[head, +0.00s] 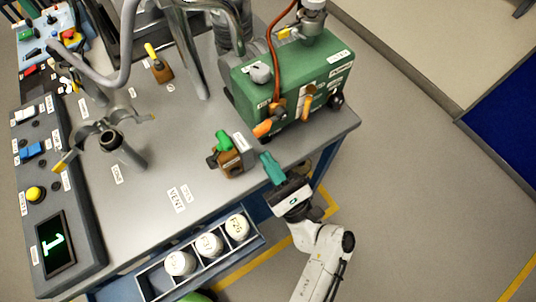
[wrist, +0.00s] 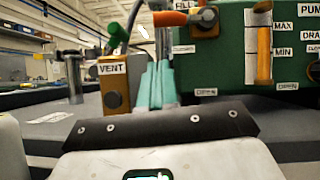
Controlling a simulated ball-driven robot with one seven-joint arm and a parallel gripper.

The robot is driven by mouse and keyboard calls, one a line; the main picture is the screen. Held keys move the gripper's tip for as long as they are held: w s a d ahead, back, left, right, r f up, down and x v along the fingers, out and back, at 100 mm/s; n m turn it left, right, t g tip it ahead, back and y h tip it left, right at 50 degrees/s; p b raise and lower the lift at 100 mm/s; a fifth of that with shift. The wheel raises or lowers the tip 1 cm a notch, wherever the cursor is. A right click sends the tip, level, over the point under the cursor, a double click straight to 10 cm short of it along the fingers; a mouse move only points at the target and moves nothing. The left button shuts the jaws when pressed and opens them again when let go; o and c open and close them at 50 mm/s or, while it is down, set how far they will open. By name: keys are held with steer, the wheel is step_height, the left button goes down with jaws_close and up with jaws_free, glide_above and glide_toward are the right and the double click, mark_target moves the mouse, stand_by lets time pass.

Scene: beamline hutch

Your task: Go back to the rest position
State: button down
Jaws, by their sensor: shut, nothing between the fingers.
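My gripper (head: 272,168) has teal fingers and is at the right front edge of the grey table (head: 160,190). It is shut and empty. In the wrist view, the closed fingers (wrist: 155,85) point toward the green pump box (wrist: 225,55), just right of the brass block labelled VENT (wrist: 113,85). In the head view, that VENT valve (head: 232,160) with its green handle stands left of my fingertips, apart from them. The arm reaches in from the lower right.
The green pump (head: 300,75) stands on the table behind my gripper. A rack (head: 155,284) with several white-capped containers hangs at the front edge. A control panel (head: 85,225) with a display lies at left. Open floor (head: 430,190) extends right, with yellow floor lines.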

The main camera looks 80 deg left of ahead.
steer(key=b+v, duration=0.2)
steer(key=v, duration=0.7)
steer(key=shift+d, duration=0.3)
steer(key=shift+s, duration=0.1)
steer(key=w+d+f+n+t+h, duration=0.1)
steer(key=d+f+n+t+h, duration=0.2)
steer(key=d+f+n+h, duration=0.5)
steer(key=w+d+f+n+t+h, duration=0.15)
steer(key=d+f+t+h, duration=0.35)
steer(key=d, duration=0.7)
steer(key=s+d+r+h, duration=0.1)
steer(key=d+h, duration=0.2)
steer(key=d, duration=0.5)
steer(key=s+d+r+n+t+h, duration=0.1)
steer(key=d+r+h, duration=0.1)
steer(key=d, duration=0.7)
steer(key=s+d+r+n+t+h, duration=0.1)
steer(key=s+d+r+h, duration=0.1)
steer(key=d+h, duration=0.3)
steer(key=d, duration=0.4)
steer(key=shift+d, duration=0.25)
